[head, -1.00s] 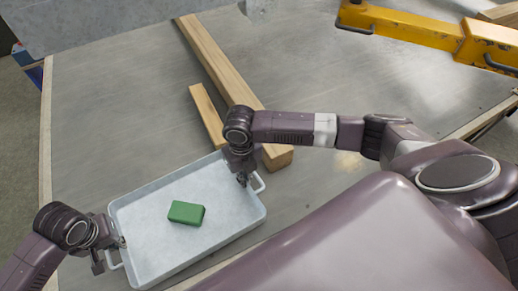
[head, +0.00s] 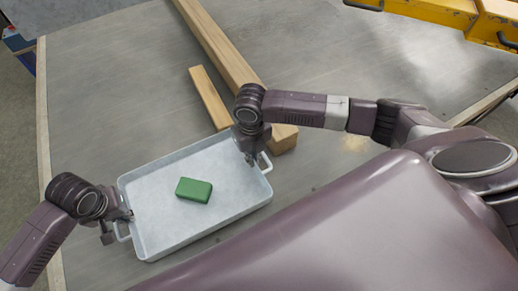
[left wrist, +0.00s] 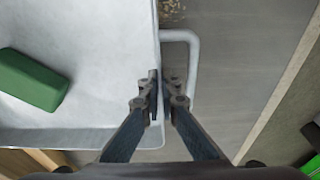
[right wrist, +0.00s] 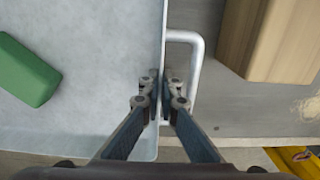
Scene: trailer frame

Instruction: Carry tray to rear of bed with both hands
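The tray (head: 225,210) is a shallow pale metal pan with a white loop handle at each short end. It is at the lower left of the head view, over the grey bed (head: 330,60); whether it touches the bed I cannot tell. A green block (head: 194,190) lies inside it. My left gripper (left wrist: 162,88) is closed on the tray's left end wall, beside the handle (left wrist: 193,75). My right gripper (right wrist: 163,88) is closed on the opposite end wall, beside the other handle (right wrist: 196,70). Both wrist views show the wall between the fingers.
A long wooden beam (head: 220,50) and a shorter wooden piece (head: 209,97) lie on the bed, close behind the tray's right end. A yellow metal frame (head: 450,12) is at the upper right. The bed's left edge (head: 43,120) is beyond my left gripper.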

